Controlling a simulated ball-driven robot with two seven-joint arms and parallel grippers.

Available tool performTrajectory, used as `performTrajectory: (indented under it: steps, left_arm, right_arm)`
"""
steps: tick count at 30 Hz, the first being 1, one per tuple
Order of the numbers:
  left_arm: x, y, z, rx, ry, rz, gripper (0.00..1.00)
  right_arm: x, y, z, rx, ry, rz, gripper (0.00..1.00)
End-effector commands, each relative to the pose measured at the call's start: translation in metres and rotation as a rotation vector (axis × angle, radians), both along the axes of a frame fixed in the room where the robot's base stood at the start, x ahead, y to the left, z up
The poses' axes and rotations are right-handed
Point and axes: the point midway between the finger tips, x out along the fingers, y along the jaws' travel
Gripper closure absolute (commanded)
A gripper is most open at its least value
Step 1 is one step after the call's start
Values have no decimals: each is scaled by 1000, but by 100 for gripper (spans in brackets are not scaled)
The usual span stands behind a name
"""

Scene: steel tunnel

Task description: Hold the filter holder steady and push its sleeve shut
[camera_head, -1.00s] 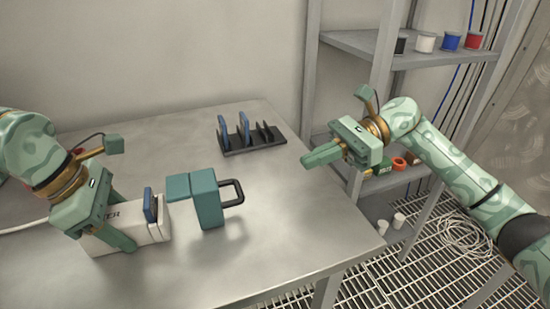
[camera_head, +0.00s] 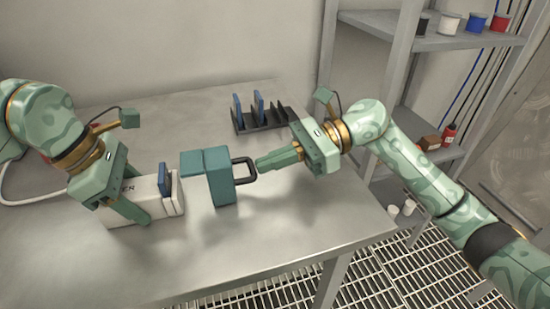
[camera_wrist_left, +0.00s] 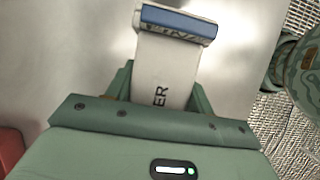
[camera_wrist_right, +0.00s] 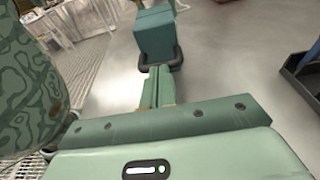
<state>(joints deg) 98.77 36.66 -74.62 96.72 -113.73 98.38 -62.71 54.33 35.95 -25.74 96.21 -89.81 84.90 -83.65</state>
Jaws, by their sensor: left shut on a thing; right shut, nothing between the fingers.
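The white filter holder (camera_head: 158,207) lies on the steel table with a blue filter plate (camera_head: 165,182) standing at its right end. My left gripper (camera_head: 132,207) is shut across its body; the left wrist view shows the holder (camera_wrist_left: 166,75) between the fingers. The teal sleeve (camera_head: 220,182) with a dark loop handle (camera_head: 245,170) stands just right of the holder, a small gap apart. My right gripper (camera_head: 260,164) is shut and empty, its tips at the handle. In the right wrist view the tips are close to the handle (camera_wrist_right: 160,62); contact is unclear.
A dark rack (camera_head: 262,120) with blue plates stands at the back of the table. A shelf unit (camera_head: 430,40) with several spools is at the right, beyond the table edge. The front of the table (camera_head: 190,270) is clear.

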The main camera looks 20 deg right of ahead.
Motion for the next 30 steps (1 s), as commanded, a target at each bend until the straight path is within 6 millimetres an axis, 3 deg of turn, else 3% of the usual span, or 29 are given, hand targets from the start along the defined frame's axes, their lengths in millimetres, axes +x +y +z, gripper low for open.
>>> performTrajectory:
  steps: [3,10,14,25,30]
  left_arm:
    - [0,0,1,-1,-1,-1,75]
    - [0,0,1,-1,-1,-1,75]
    - [0,-1,1,-2,-2,-1,75]
    - [-1,-3,1,-4,-2,-7,75]
    - [-1,-2,1,-4,-1,-5,75]
  right_arm:
    - [0,5,0,0,-1,1,100]
    - [1,46,1,1,-1,5,100]
    - [1,57,1,0,0,3,100]
    - [0,58,1,2,1,7,100]
    - [2,35,5,-1,0,1,100]
